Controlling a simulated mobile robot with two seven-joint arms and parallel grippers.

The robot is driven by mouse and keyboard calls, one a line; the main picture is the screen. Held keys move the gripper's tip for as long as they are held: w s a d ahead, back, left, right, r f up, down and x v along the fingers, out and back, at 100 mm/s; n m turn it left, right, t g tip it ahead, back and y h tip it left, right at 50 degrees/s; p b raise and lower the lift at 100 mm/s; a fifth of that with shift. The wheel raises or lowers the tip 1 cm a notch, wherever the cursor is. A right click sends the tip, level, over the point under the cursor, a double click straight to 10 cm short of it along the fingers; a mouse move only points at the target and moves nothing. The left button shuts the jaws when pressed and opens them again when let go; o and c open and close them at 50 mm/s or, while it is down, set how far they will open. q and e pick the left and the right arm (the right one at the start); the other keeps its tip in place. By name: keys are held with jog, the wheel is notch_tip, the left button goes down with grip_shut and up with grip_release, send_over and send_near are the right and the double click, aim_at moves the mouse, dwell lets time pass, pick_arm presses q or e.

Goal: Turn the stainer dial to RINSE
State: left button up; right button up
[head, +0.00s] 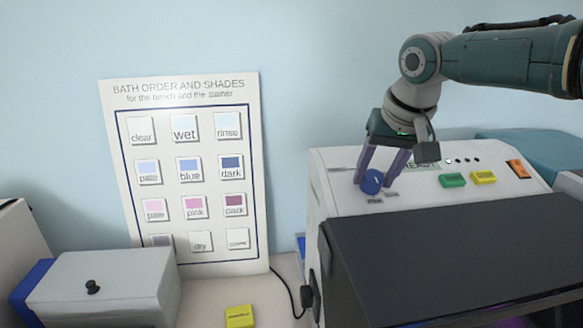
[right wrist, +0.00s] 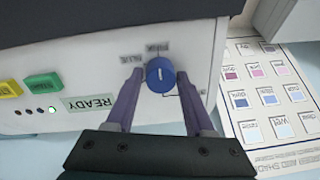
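The stainer dial is a round blue knob (head: 372,181) on the sloped white panel of the stainer (head: 330,200). In the right wrist view the dial (right wrist: 160,76) has a short white line, roughly upright in the picture. Small grey labels lie beside it, too small to read surely; no RINSE label is readable. My right gripper (head: 381,176) points down at the dial. Its purple fingers (right wrist: 161,75) stand on either side of the knob, with what looks like a narrow gap, so it seems open around it. My left gripper is out of view.
The panel also has a green button (head: 453,180), a yellow button (head: 484,178), an orange switch (head: 518,169) and a READY display (right wrist: 89,102). A dark lid (head: 450,240) lies in front. A shade chart (head: 187,180) leans on the wall. A grey box (head: 100,290) stands at left.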

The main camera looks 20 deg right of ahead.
grip_shut()
